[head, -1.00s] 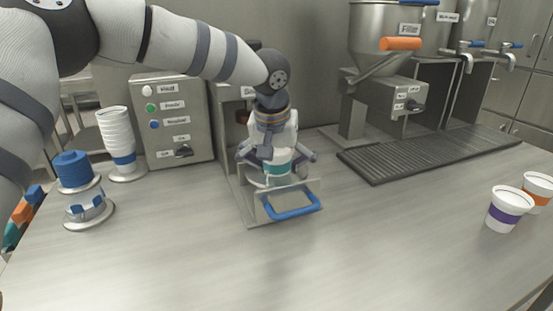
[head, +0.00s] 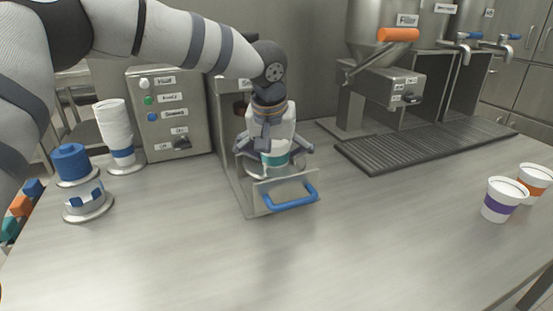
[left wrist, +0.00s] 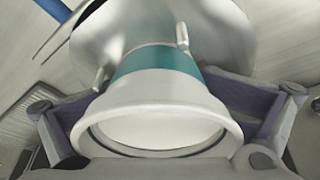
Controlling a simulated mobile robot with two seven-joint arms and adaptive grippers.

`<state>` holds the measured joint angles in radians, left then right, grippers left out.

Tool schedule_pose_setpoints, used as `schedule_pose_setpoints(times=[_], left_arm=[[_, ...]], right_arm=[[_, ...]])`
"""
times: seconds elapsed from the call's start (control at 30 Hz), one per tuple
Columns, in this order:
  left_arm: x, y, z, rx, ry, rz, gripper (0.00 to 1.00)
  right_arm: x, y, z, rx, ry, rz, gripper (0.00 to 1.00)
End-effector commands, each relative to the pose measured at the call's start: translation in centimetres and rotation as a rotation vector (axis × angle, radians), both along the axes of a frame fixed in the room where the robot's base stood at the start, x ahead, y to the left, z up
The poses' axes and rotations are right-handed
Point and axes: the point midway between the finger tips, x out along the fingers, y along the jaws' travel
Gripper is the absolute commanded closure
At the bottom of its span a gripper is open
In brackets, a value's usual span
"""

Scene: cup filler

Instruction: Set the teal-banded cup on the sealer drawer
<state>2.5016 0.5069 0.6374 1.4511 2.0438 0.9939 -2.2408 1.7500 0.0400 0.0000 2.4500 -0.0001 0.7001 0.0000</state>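The teal-banded cup (head: 275,159) stands upright on the pulled-out sealer drawer (head: 257,200), behind its blue handle (head: 291,199). In the left wrist view, the cup's white rim (left wrist: 155,108) and teal band (left wrist: 158,60) show from above. Its base is over a round metal plate (left wrist: 222,45) with small pegs beside it. My left gripper (head: 273,149) points down over the cup. Its fingers are spread wide on either side of the cup and look open; the wrist view does not clearly show contact. My right gripper is in neither view.
A purple-banded cup (head: 498,208) and an orange-banded cup (head: 535,178) stand at the right. A cup stack (head: 116,130) and blue lids (head: 70,160) stand at the left. The filler (head: 390,75) and its grated tray (head: 420,146) are behind. The front counter is clear.

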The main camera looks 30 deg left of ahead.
Motion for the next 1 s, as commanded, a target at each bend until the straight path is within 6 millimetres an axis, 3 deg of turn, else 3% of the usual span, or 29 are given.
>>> schedule_pose_setpoints(times=[0.03,0.13,0.27,0.5,0.6,0.73,1.0], left_arm=[[-1.4,0.0,-3.5,0.005,0.081,-0.002,0.00],[-1.4,0.0,-2.9,0.003,0.078,-0.002,0.00],[-2.0,-0.3,0.1,0.001,0.065,-0.001,0.00],[-3.3,-1.0,7.8,0.000,0.022,-0.007,0.00],[-3.7,-1.0,9.8,0.002,0.012,-0.005,0.00],[-3.9,-1.1,11.1,0.002,0.006,-0.003,0.00],[-3.9,-1.0,11.5,0.002,0.001,-0.001,0.00]], right_arm=[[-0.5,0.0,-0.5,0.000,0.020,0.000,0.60],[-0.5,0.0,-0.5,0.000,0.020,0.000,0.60],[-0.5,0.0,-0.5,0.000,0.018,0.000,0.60],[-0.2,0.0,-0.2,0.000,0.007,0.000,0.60],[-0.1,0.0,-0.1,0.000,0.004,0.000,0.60],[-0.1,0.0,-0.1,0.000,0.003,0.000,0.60],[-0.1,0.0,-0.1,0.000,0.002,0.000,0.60]])
